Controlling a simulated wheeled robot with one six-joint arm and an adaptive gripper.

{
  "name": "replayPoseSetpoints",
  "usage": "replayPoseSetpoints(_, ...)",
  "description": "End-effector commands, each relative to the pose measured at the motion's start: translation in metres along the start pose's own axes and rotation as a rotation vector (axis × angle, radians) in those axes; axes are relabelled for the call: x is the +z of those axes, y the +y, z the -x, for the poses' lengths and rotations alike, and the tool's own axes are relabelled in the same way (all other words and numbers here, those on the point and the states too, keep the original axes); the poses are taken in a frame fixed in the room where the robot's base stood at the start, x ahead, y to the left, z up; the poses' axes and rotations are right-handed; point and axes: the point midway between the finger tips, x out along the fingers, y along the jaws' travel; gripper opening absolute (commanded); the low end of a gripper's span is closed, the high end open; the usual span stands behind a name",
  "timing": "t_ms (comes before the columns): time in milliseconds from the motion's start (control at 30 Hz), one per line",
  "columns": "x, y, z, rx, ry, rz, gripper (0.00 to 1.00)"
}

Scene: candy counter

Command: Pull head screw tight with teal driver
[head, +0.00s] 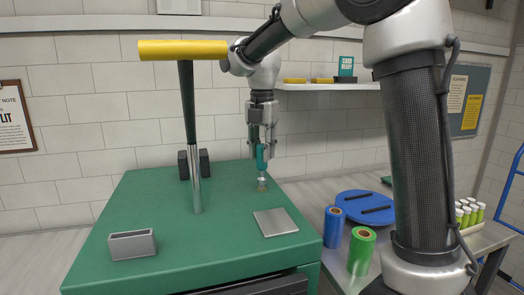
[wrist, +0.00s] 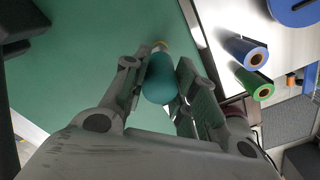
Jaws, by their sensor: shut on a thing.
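My gripper (head: 263,150) points straight down over the right back part of the green counter. It is shut on the teal driver (head: 262,158), which stands upright between the fingers. The driver's lower end is at a small brass-coloured piece (head: 262,187) on the counter top; I cannot tell whether they touch. In the wrist view the teal driver (wrist: 161,80) sits between the two fingers, with a tan piece (wrist: 160,47) just beyond it. A screw head cannot be made out.
A tall post with a yellow bar (head: 183,50) stands left of my gripper on the green counter (head: 150,222). A grey holder (head: 132,244) and a flat metal plate (head: 276,222) lie nearer the front. Blue (head: 333,227) and green (head: 361,251) rolls stand on the right-hand table.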

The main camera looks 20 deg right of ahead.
Motion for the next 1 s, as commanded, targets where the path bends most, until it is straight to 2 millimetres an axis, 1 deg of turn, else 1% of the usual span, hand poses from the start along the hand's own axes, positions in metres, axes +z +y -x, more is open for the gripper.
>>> replayPoseSetpoints(167, 0.0000, 0.0000, 0.0001, 0.000, 0.000, 0.025, 0.00)
replayPoseSetpoints(267, 0.0000, 0.0001, 0.0001, 0.000, 0.000, 0.151, 0.00)
replayPoseSetpoints(400, 0.0000, 0.0001, 0.0001, 0.000, 0.000, 0.373, 0.00)
replayPoseSetpoints(500, 0.0000, 0.0001, 0.0001, 0.000, 0.000, 0.471, 0.00)
replayPoseSetpoints(600, 0.0000, 0.0002, 0.0001, 0.000, 0.000, 0.501, 0.00)
replayPoseSetpoints(800, -0.0001, 0.0001, 0.0001, 0.000, 0.000, 0.505, 0.00)
replayPoseSetpoints(867, -0.0001, 0.0001, 0.0001, -0.001, 0.000, 0.543, 0.00)
replayPoseSetpoints(1000, -0.0001, 0.0002, 0.0001, -0.001, 0.001, 0.752, 0.00)
